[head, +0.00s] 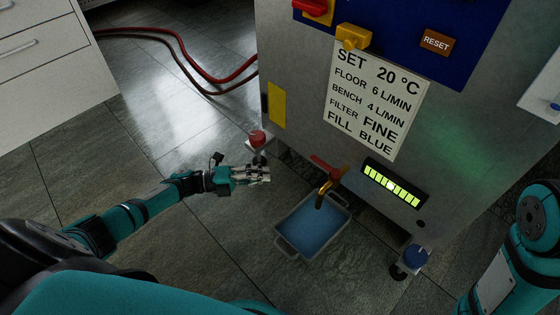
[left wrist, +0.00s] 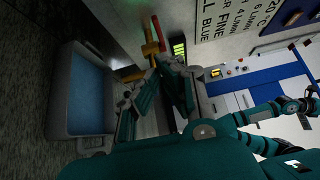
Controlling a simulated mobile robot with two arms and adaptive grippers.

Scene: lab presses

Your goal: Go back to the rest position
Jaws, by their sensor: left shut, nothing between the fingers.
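My left gripper (head: 266,174) is at the end of my left arm, left of the machine's front and above the floor. Its fingers are shut and hold nothing. In the left wrist view its fingers (left wrist: 153,72) reach toward the machine, beside the tray. My right arm (head: 520,245) shows only in part at the right edge of the head view. Its gripper is not visible there.
A tray of blue liquid (head: 279,246) stands under a brass tap with a red handle (head: 325,166). A red knob (head: 257,138) is close by my left gripper. A blue knob (head: 415,256) stands right. Red hoses (head: 190,62) lie behind; floor at left is clear.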

